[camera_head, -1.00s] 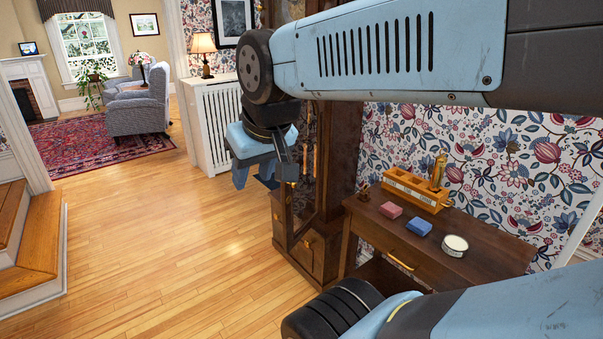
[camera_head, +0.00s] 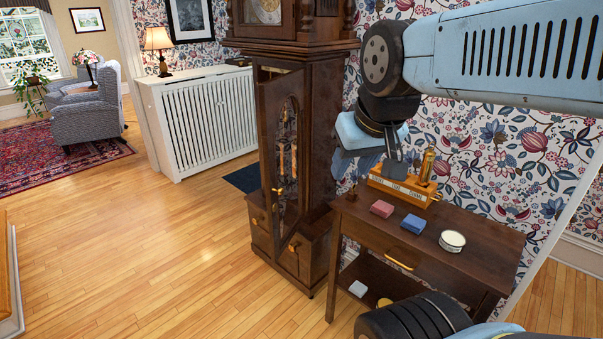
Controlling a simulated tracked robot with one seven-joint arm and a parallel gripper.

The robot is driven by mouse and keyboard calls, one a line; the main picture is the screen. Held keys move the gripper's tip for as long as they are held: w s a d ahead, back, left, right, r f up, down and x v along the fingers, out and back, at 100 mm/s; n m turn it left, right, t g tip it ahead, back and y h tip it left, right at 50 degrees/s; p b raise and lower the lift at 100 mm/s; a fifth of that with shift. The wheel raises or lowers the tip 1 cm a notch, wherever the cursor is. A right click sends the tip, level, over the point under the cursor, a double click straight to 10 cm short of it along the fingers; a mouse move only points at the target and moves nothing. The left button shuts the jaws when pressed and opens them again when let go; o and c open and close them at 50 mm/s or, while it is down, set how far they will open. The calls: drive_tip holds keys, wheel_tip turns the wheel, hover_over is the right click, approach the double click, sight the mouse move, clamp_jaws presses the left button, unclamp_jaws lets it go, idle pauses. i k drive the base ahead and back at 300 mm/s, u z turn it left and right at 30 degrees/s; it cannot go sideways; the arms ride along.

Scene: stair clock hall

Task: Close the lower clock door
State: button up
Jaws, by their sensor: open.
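The tall dark wooden clock (camera_head: 330,130) stands against the wallpapered wall, its dial cut off by the top edge. Its long lower door (camera_head: 268,130), with a glazed oval window and a small knob on its left side, stands swung out from the case. Brass parts show through the glass. My gripper (camera_head: 362,160) is to the right of the clock, by the wall and above the side table's back left part. It is open and empty, apart from the door. Its fingers are partly hidden by its own body.
A white radiator cover (camera_head: 205,125) is at left. The wooden floor (camera_head: 150,240) before the clock is clear.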

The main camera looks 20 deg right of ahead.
sight(273, 93)
drive_tip(key=z, duration=0.15)
drive_tip(key=i, duration=1)
drive_tip(key=u, duration=0.05)
drive_tip(key=k, duration=1.85)
drive_tip(key=z, duration=0.7)
drive_tip(key=i, duration=1)
drive_tip(key=u, duration=0.1)
